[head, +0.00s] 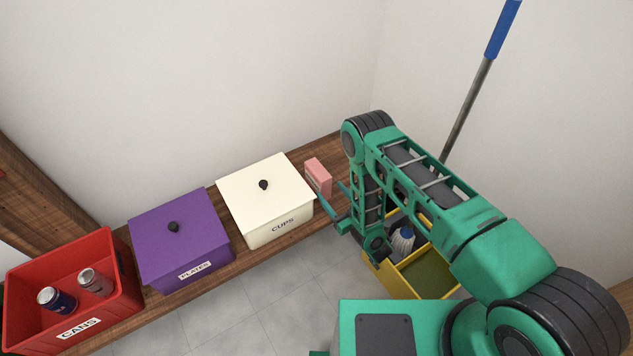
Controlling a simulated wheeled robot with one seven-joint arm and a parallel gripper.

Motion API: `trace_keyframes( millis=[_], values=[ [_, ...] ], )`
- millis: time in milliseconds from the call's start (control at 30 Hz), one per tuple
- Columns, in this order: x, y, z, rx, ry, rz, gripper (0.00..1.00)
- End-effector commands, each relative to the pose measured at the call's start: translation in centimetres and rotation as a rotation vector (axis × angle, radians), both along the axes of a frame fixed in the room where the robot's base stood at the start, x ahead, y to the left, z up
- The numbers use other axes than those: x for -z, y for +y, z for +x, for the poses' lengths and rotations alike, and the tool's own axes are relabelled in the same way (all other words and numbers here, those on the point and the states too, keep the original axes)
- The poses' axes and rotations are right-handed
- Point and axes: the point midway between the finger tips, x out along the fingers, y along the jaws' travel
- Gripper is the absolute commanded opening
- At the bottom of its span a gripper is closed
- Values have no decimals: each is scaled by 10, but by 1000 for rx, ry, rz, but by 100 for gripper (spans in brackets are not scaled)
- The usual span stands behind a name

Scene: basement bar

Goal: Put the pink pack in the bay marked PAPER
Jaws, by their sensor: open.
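The pink pack (318,177) stands upright on the wooden shelf (190,269), just right of the cream CUPS bin. My gripper (336,201) is open and empty, close to the pack on its front right side. One finger reaches near the pack's lower right edge. I cannot tell whether it touches the pack. No label reading PAPER shows in this view.
A lidded cream CUPS bin (265,193), a lidded purple PLATES bin (178,232) and an open red CANS bin (102,265) with two cans line the shelf. A yellow mop bucket (392,271) with a blue-handled mop (470,105) stands right, behind my arm.

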Motion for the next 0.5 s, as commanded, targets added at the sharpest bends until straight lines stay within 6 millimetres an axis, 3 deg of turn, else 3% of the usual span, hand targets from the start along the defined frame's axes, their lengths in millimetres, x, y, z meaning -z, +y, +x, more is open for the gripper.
trace_keyframes(
  millis=[300,500],
  values=[
    [-1,23,36,0,-4,0,61],
    [-1,29,47,1,-2,0,61]
  ],
)
